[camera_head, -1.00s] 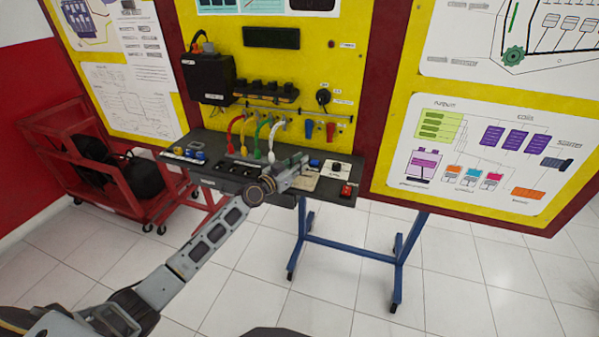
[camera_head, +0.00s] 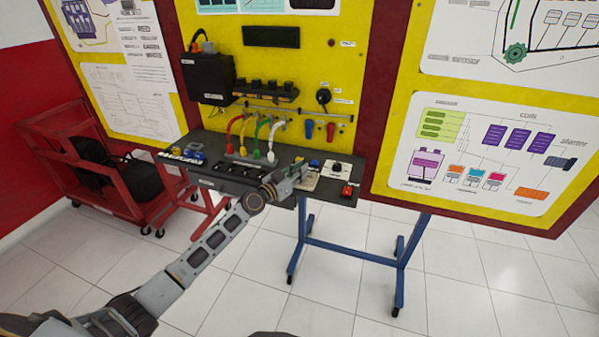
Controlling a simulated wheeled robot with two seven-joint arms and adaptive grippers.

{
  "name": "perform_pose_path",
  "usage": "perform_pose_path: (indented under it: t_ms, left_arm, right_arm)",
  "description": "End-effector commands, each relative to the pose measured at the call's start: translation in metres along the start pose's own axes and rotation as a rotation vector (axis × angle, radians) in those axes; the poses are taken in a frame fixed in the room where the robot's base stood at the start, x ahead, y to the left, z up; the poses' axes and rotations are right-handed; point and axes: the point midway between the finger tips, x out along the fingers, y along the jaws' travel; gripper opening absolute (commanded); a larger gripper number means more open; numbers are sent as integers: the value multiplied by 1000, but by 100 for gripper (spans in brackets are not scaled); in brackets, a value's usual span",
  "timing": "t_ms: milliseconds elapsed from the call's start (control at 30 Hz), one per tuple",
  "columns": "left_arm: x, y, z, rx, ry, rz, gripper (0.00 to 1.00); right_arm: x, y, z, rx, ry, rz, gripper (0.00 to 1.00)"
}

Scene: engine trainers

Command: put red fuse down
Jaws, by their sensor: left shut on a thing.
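My left gripper (camera_head: 299,172) reaches in from the lower left and is over the front of the dark bench shelf (camera_head: 213,176), near its right half. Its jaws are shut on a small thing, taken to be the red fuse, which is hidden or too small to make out. A light plate (camera_head: 308,182) lies just right of the jaws. I cannot tell whether the gripper touches the shelf. My right gripper is not in view.
Red, green, yellow and white cables (camera_head: 256,140) stand behind the gripper. A white box with a black knob (camera_head: 336,169) and a red switch (camera_head: 347,190) sit to its right. The yellow panel (camera_head: 290,60) rises behind. A red cart (camera_head: 105,170) stands at the left.

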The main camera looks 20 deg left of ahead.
Motion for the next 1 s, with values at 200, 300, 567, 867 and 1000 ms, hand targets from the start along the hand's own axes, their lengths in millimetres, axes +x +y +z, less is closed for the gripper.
perform_pose_path:
  t_ms: [200,300,567,867,1000]
  left_arm:
    - [0,0,1,0,0,0,23]
    - [0,0,1,0,0,0,36]
    - [0,0,1,0,0,0,36]
    - [0,0,-2,0,0,0,36]
    - [-9,0,0,1,-2,0,36]
  right_arm:
    - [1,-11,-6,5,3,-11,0]
    - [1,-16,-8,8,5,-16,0]
    - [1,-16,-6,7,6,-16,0]
    - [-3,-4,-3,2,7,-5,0]
    - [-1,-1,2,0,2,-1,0]
